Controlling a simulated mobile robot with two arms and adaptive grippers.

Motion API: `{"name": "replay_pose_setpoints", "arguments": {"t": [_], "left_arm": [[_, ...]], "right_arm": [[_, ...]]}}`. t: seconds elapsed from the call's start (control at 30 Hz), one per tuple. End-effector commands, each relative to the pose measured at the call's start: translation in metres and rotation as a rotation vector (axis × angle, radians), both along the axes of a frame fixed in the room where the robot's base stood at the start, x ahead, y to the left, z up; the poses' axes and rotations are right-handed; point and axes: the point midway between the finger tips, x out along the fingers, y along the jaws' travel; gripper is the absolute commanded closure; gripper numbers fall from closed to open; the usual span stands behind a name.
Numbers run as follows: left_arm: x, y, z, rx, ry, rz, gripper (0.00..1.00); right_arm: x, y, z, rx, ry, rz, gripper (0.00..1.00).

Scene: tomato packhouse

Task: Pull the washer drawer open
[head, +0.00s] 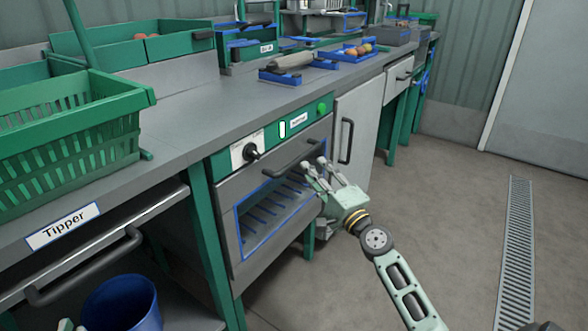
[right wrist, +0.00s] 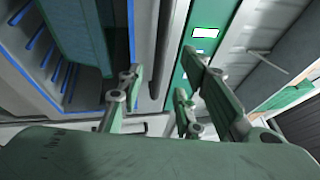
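The washer (head: 268,133) has a green control strip with a black knob. Below it, the drawer front (head: 225,197) has a blue-framed window showing blue racks; it looks flush with the unit. Its dark bar handle (head: 285,163) runs along the upper edge. My right gripper (head: 318,168) is open at the handle's right end. In the right wrist view, the handle (right wrist: 158,45) shows as a dark bar between the spread fingers (right wrist: 160,95); I cannot tell whether they touch it. A pale sliver at the head view's bottom left may be my left gripper (head: 68,325).
A grey cabinet door (head: 357,125) with a black handle stands right of the washer. The floor (head: 440,190) in front is clear, with a drain grate (head: 517,250).

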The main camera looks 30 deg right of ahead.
Motion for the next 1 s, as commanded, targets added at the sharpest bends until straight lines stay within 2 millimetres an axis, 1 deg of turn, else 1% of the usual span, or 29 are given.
{"name": "replay_pose_setpoints", "arguments": {"t": [0.03,0.17,0.3,0.4,0.5,0.63,0.83,0.87,1.0], "left_arm": [[0.000,0.000,-0.001,0.003,0.011,0.001,1.00],[-0.001,0.002,-0.007,0.011,0.042,0.003,1.00],[-0.001,0.002,-0.008,0.011,0.041,0.003,1.00],[0.000,0.001,-0.004,0.006,0.019,0.002,1.00],[0.000,0.000,-0.001,0.002,0.006,0.000,1.00],[0.000,0.000,0.002,-0.001,-0.006,0.000,1.00],[0.000,0.000,0.002,-0.002,-0.007,0.000,1.00],[0.000,0.000,0.002,-0.002,-0.007,-0.001,1.00],[0.000,0.000,0.002,-0.002,-0.007,-0.001,1.00]], "right_arm": [[0.006,0.000,0.004,0.000,-0.002,0.000,0.68],[0.026,0.000,0.008,0.000,-0.002,0.000,0.68],[0.047,0.000,0.011,-0.001,-0.001,0.000,0.68],[0.059,0.000,0.011,-0.001,0.001,0.000,0.68],[0.067,0.000,0.012,-0.002,0.002,0.000,0.68],[0.071,0.000,0.013,-0.003,0.003,0.000,0.68],[0.071,0.000,0.013,-0.003,0.003,0.000,0.68],[0.071,0.000,0.013,-0.003,0.003,0.000,0.68],[0.071,0.000,0.013,-0.003,0.003,0.000,0.81]]}}
